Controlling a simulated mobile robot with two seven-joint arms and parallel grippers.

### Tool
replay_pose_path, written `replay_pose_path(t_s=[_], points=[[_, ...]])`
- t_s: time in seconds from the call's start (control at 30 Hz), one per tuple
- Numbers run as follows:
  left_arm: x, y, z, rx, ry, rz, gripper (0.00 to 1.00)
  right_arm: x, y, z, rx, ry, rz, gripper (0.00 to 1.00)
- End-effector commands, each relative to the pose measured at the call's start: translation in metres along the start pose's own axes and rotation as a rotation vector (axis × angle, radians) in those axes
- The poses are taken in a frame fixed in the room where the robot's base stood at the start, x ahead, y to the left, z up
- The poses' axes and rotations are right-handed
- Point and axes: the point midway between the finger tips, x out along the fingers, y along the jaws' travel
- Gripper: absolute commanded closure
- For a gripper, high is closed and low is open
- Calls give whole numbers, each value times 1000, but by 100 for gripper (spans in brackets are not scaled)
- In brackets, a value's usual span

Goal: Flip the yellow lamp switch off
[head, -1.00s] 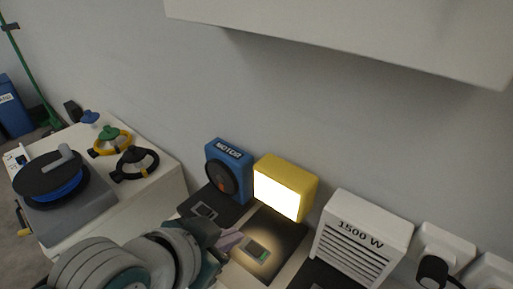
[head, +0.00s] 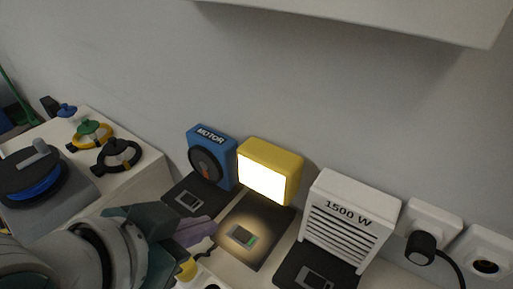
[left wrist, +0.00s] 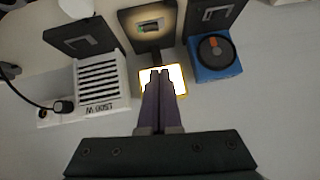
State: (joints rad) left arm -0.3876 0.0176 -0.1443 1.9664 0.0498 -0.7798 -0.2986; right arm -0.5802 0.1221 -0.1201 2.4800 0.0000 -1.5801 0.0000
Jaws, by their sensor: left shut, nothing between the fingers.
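The yellow lamp (head: 285,155) stands against the wall with its white panel lit. It also shows in the left wrist view (left wrist: 177,73), partly hidden behind my fingers. Its switch (head: 242,236) sits on a dark plate (head: 263,253) in front of it, in the lamp's glow, with a green part showing. In the left wrist view the switch (left wrist: 150,26) is beyond my fingertips. My left gripper (head: 212,228) is shut and empty, just left of the switch plate and apart from the switch as far as I can tell. My right gripper is not in view.
A blue motor box (head: 225,154) with its switch plate (head: 181,200) is left of the lamp. A white 1500 W heater (head: 357,195) with its own plate is right. Sockets with a black plug (head: 420,245) are farther right. A white shelf (head: 370,15) overhangs above.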

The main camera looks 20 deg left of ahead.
Motion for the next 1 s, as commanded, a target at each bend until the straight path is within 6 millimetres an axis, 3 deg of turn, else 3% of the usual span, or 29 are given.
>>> replay_pose_path(t_s=[0.03, 0.17, 0.67, 0.83, 1.0], points=[[6, 4, 7, -4, 3, 1, 100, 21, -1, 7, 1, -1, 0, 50], [0, 7, 7, -5, -7, 3, 100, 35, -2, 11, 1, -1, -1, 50], [-2, 7, 4, -5, -11, 3, 100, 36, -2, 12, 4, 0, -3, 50], [22, 7, 4, -4, -11, 4, 100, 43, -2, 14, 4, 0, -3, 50], [59, 8, 6, -5, -11, 4, 100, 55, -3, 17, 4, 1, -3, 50]])
